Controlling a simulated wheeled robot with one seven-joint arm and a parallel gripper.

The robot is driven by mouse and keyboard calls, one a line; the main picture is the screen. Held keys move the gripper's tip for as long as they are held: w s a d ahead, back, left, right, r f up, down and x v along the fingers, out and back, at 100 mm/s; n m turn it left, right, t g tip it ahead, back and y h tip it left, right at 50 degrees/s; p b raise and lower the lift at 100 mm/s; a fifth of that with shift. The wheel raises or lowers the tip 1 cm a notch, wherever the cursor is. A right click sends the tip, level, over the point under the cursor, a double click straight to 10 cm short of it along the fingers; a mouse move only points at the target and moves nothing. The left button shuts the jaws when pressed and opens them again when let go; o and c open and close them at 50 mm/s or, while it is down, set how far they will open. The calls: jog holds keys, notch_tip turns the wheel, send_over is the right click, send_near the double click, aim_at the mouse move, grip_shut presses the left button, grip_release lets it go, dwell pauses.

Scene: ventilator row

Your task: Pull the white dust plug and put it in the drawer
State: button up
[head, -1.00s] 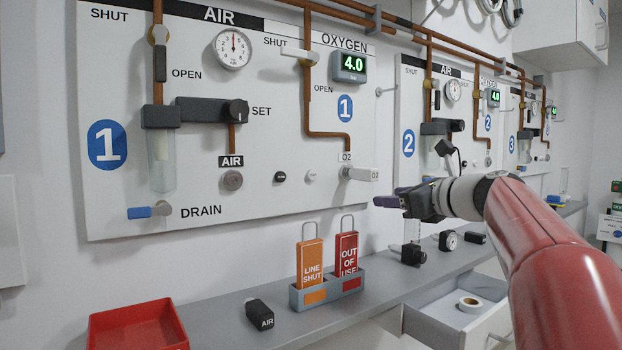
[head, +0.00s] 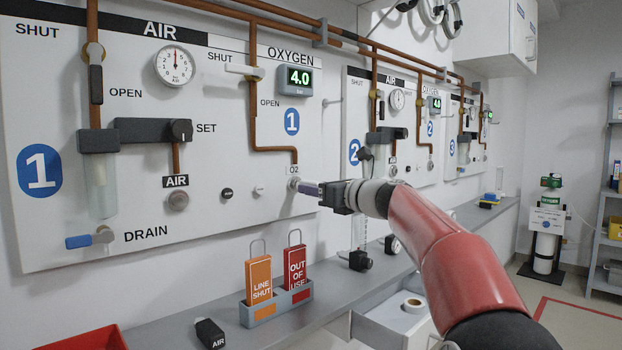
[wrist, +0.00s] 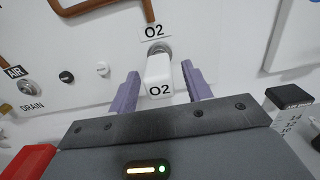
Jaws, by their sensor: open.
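The white plug marked O2 (wrist: 158,76) sits in the metal oxygen outlet (wrist: 158,48) on panel 1. In the head view my gripper hides most of it. My gripper (wrist: 160,68) is open, with one purple finger on each side of the plug. A narrow gap shows at the left finger; I cannot tell whether the right finger touches. My gripper also shows in the head view (head: 306,188), at the outlet. The drawer (head: 378,318) under the shelf is pulled open, and a white tape roll (head: 412,305) lies in it.
A small black button (head: 227,193) and a small white knob (head: 258,190) are left of the outlet. On the grey shelf stand an orange tag (head: 259,278) and a red tag (head: 296,268) in a holder, a black AIR plug (head: 210,333) and a red bin (head: 85,342).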

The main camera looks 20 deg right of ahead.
jog(key=shift+w+a, duration=0.2)
jog(key=shift+w, duration=0.4)
grip_shut()
dwell(0.3)
